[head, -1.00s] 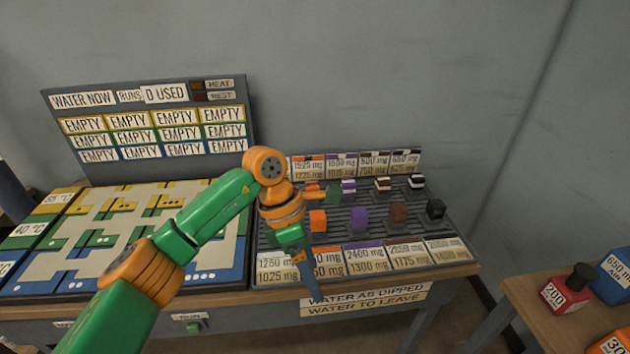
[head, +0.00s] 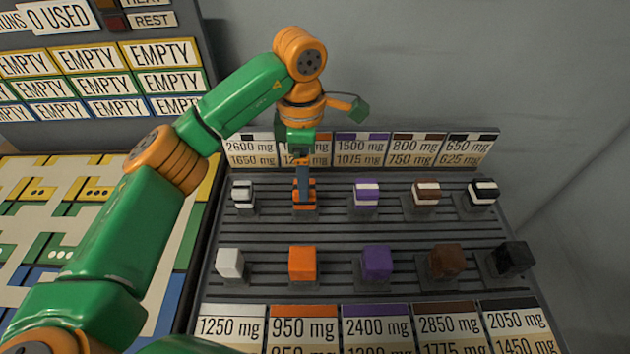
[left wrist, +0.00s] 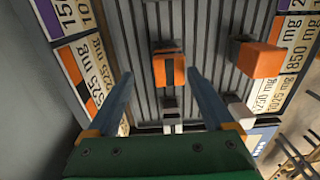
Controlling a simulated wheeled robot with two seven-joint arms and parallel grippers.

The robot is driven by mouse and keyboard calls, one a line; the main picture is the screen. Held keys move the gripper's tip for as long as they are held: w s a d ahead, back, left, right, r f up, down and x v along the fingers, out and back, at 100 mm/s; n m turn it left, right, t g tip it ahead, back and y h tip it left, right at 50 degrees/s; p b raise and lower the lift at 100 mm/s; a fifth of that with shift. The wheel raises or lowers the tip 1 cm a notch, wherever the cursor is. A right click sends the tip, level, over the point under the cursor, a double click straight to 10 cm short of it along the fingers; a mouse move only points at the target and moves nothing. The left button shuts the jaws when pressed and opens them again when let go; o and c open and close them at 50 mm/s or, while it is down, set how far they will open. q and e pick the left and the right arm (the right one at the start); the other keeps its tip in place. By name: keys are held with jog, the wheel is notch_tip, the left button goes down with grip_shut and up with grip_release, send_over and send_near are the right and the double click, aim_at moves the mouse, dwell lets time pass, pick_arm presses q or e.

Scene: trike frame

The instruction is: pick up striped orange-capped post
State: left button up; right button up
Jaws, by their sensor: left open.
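The striped orange-capped post (head: 311,207) stands in the back row of the ribbed dark rack, second from the left. Its cap is orange with a dark band, and a blue finger partly covers it in the head view. In the left wrist view the post (left wrist: 160,70) shows between the two fingertips, a little beyond them. My left gripper (head: 303,197) is open and points down at the post, with its fingers on either side of the cap's line; contact cannot be told. My right gripper is not in view.
Striped white (head: 242,193), purple (head: 366,195), and brown posts share the back row with a black one. Plain posts, including an orange one (head: 302,264), stand in front. Label cards (head: 470,150) line the back and front. A board with coloured blocks lies left.

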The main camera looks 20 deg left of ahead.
pick_arm(q)
jog(key=shift+s+f, duration=0.3)
jog(key=shift+f, duration=0.05)
jog(key=shift+s+d+f+p, duration=0.1)
jog(key=shift+s+f+p, duration=0.2)
jog(key=shift+f+p, duration=0.25)
jog(key=shift+s+f+p, duration=0.3)
jog(key=shift+f+p, duration=0.05)
jog(key=shift+f, duration=0.3)
notch_tip(320, 180, down, 3)
jog(key=shift+w+r, duration=0.1)
jog(key=shift+w, duration=0.05)
jog(key=shift+w+f, duration=0.1)
jog(key=shift+f, duration=0.2)
jog(key=shift+r, duration=0.1)
grip_shut()
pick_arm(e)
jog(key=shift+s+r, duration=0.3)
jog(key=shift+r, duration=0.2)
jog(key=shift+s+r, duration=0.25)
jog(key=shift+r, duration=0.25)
